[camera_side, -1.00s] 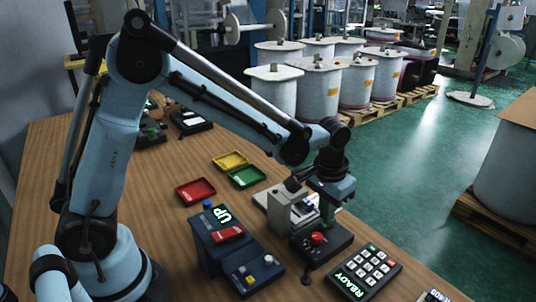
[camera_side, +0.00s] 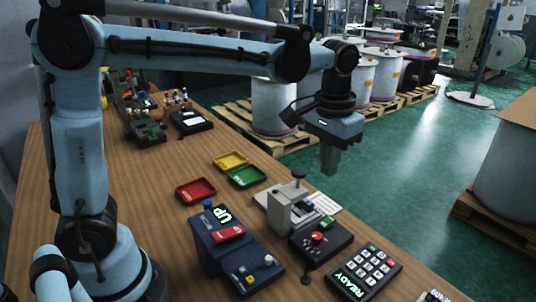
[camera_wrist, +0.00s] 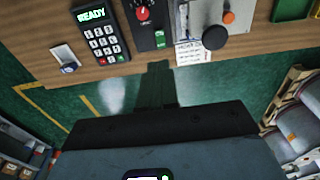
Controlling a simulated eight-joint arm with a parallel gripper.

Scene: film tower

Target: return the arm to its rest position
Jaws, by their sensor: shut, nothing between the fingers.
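My gripper (camera_side: 329,160) hangs in the air, pointing down, above and behind the small grey press-like device (camera_side: 288,212) in the side view. Its fingers are together and hold nothing. My forearm is raised and runs almost level across the top of the side view. In the wrist view my gripper (camera_wrist: 157,85) shows as dark fingers over the green floor, just past the table's edge. The grey device's black knob (camera_wrist: 214,37) is to the right of the fingers there.
On the table (camera_side: 150,185) are a blue box reading UP (camera_side: 215,240), a black box with a red knob (camera_side: 318,241), a READY keypad (camera_side: 364,272), and red (camera_side: 195,190), yellow (camera_side: 230,160) and green (camera_side: 246,176) trays. White drums (camera_side: 272,108) stand beyond.

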